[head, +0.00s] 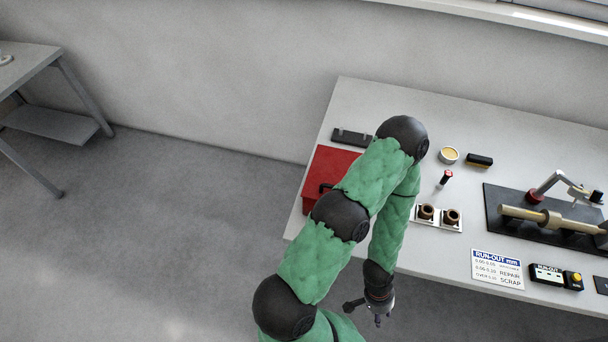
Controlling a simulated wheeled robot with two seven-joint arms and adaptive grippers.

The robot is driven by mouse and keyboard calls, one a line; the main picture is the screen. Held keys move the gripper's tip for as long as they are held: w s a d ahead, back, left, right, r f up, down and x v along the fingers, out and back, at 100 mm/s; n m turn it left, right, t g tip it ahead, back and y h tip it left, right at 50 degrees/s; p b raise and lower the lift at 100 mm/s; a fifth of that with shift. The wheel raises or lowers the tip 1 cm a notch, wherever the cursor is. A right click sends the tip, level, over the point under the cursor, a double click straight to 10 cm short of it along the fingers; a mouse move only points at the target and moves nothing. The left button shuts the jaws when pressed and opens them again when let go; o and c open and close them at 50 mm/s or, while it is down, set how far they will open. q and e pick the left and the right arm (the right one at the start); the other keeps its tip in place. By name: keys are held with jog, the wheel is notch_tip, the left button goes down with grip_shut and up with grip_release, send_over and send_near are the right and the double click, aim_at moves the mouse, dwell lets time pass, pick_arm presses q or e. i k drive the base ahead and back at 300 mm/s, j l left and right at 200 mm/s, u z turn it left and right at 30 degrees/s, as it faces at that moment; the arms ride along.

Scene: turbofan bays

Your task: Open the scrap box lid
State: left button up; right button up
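The red scrap box (332,163) stands at the left end of the grey workbench. Its lid looks flat and closed, with a dark handle (325,188) at the front. My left arm passes in front of the box and hides its right part. My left gripper (364,314) hangs off the bench's front edge, below and to the right of the box and well apart from it. Its fingers look spread, with nothing visible between them. My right gripper is not in view.
The floor left of the bench is clear. Another table (30,62) stands far left.

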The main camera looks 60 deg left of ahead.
aim_at(329, 165)
jog(key=l+u, duration=0.1)
jog(key=u, duration=0.35)
jog(key=l+u, duration=0.1)
jog(key=u, duration=0.4)
jog(key=l+u, duration=0.1)
jog(key=u, duration=0.35)
jog(key=l+u, duration=0.1)
jog(key=u, duration=0.4)
